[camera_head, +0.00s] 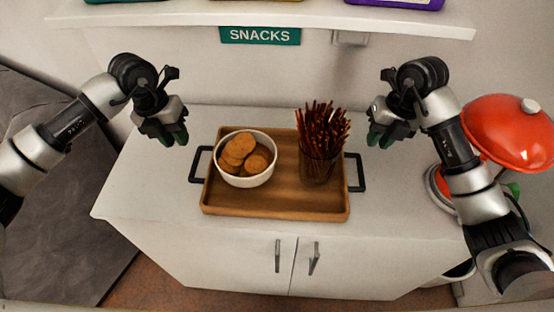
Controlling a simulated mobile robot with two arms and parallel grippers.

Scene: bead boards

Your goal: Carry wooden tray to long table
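The wooden tray (277,205) lies flat on a white cabinet top, with a black handle at its left end (196,163) and another at its right end (358,172). On it stand a white bowl (247,180) of round cookies and a dark glass (318,165) full of thin brown sticks. My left gripper (170,138) is above and left of the left handle, apart from it. My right gripper (381,138) is above and right of the right handle, also apart. Both look empty; the gap between their fingers is hard to make out. The long table is not identifiable.
The white cabinet (150,180) has two doors with metal handles and bare top around the tray. A red lamp (508,130) stands on the right by my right arm. A shelf (260,14) with a SNACKS sign (260,36) hangs above the back.

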